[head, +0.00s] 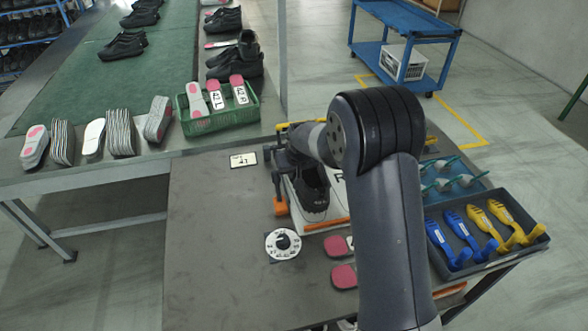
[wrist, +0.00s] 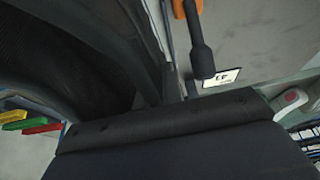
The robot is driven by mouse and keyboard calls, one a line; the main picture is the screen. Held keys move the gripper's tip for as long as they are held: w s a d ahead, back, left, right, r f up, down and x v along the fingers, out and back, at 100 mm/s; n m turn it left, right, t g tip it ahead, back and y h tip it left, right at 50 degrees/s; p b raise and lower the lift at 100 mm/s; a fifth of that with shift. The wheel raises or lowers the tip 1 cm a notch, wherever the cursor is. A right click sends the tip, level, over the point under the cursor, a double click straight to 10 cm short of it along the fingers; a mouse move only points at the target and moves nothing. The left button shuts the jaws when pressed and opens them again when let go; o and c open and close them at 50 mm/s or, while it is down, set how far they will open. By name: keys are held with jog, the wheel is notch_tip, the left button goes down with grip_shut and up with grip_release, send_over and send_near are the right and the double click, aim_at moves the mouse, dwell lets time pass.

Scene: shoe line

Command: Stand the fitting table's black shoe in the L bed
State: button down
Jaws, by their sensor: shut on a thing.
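The black shoe (head: 313,192) shows in the head view on the left part of a white board (head: 337,205), toe towards the front, left of a printed R. A bed mark under the shoe is hidden, and I cannot tell whether its sole rests flat. My gripper (head: 298,154) is at the rear part of the shoe and shut on it; my arm hides most of the grip. In the wrist view the shoe's dark mesh (wrist: 75,45) fills the upper left, very close, and its edges are hard to make out.
An orange-tipped clamp (head: 281,205) stands just left of the shoe. A white dial (head: 284,244) and pink-and-white pads (head: 343,275) lie in front. A grey tray (head: 490,235) of blue and yellow tools is on the right. A green crate (head: 222,115) stands behind.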

jog(key=shift+f+b, duration=1.55)
jog(key=shift+f, duration=0.45)
jog(key=c, duration=1.5)
grip_release()
jog(key=shift+o, duration=0.2)
jog(key=shift+r+p, duration=2.9)
jog(key=shift+r, duration=2.15)
jog(key=shift+s+d+f, duration=0.1)
